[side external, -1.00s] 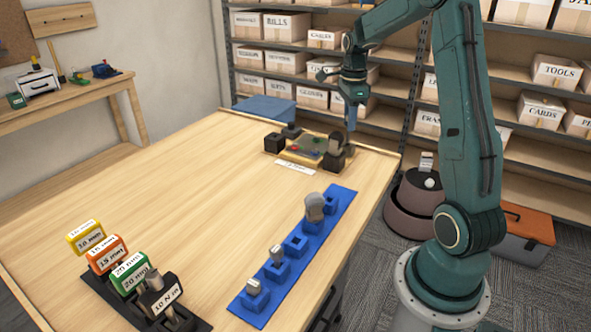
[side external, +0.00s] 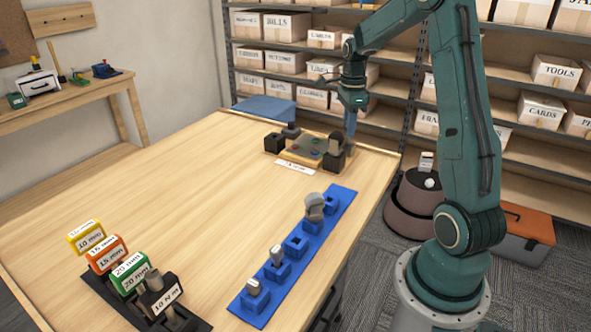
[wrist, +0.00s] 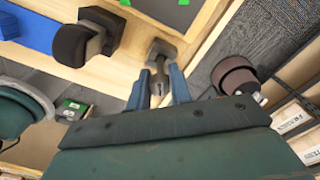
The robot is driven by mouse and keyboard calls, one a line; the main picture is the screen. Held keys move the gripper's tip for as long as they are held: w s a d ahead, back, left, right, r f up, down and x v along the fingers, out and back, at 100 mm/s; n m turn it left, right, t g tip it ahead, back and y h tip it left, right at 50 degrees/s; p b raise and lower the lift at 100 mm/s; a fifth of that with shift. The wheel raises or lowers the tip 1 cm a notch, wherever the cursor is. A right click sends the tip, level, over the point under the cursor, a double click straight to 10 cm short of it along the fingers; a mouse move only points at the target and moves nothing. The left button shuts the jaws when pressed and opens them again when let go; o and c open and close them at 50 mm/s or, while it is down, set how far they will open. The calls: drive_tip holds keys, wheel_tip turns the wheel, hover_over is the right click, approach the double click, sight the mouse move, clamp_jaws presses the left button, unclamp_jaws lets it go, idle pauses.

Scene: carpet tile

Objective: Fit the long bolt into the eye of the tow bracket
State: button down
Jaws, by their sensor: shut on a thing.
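My gripper (side external: 351,131) points down at the right end of a fixture board (side external: 303,148) at the far side of the table. In the wrist view, its blue fingers (wrist: 160,90) are closed around a narrow grey metal piece, which I take to be the long bolt (wrist: 157,92). A wider dark grey part (wrist: 161,51), perhaps the tow bracket, shows just beyond the fingertips. I cannot tell whether the bolt is in an eye, since the fingers hide the contact. A dark rounded block (wrist: 80,45) stands beside it, apart from the fingers.
A blue rack (side external: 262,309) on the table holds several parts and has an empty socket (side external: 297,243). Colour-labelled blocks (side external: 130,274) stand in a black holder at the front left. The table's right edge is close to the gripper. The table's middle left is clear.

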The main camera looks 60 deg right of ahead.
drive_tip(key=shift+f, duration=0.95)
drive_tip(key=c, duration=1.2)
unclamp_jaws()
wheel_tip(320, 180, up, 14)
drive_tip(key=shift+w+d+f, duration=0.1)
